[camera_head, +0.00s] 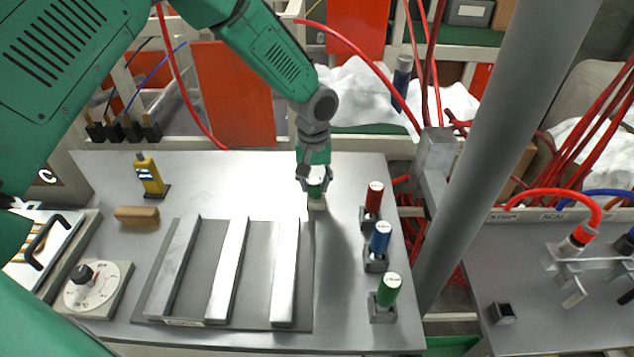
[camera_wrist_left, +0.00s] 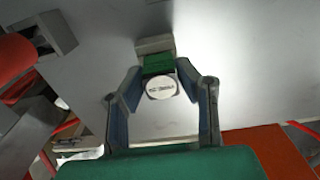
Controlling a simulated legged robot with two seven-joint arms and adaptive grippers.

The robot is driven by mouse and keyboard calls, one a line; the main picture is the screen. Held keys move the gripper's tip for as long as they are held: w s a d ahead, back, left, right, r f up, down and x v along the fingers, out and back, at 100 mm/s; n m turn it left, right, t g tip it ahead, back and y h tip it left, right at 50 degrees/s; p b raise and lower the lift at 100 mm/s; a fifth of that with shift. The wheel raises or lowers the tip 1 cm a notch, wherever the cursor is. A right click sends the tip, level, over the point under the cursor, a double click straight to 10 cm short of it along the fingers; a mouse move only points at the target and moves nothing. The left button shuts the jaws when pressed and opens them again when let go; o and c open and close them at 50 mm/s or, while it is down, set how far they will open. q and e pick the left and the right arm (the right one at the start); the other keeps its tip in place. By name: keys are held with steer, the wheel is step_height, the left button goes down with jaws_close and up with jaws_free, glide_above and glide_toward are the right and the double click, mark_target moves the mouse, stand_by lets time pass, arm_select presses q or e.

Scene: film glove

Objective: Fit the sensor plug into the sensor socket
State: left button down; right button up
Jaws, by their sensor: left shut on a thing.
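My left gripper (camera_head: 315,182) comes down over the grey worktable, behind the metal bars. In the left wrist view its two fingers (camera_wrist_left: 162,95) are shut around a small part with a round, white, labelled top (camera_wrist_left: 161,88) and a green section (camera_wrist_left: 158,65). This part appears to be the sensor plug; its label is too small to read. A pale grey block (camera_wrist_left: 155,45) shows just beyond the green section; I cannot tell whether they touch. I cannot say for sure which thing is the sensor socket. A small grey box with a dark opening (camera_head: 503,313) sits on the right table. My right gripper is out of view.
Red (camera_head: 373,198), blue (camera_head: 380,238) and green (camera_head: 388,290) cylinders stand in grey holders right of the gripper. Metal bars (camera_head: 228,268) lie in front. A yellow device (camera_head: 150,175), wooden block (camera_head: 137,215) and dial (camera_head: 92,287) are left. A thick grey post (camera_head: 500,130) rises at right.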

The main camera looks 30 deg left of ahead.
mark_target(316, 181)
arm_select(q)
steer(key=shift+w+d+r, duration=0.2)
steer(key=shift+d, duration=0.15)
steer(key=shift+a+r+p, duration=0.2)
steer(key=shift+a+p, duration=0.15)
steer(key=shift+p, duration=0.1)
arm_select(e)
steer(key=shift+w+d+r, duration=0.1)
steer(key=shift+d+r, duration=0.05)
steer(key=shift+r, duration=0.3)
arm_select(q)
steer(key=shift+d, duration=0.15)
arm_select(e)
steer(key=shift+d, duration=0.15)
arm_select(q)
steer(key=shift+d+r, duration=0.1)
steer(key=shift+r, duration=0.1)
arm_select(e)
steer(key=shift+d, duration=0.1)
arm_select(q)
steer(key=shift+r+p, duration=1.85)
steer(key=shift+r, duration=0.2)
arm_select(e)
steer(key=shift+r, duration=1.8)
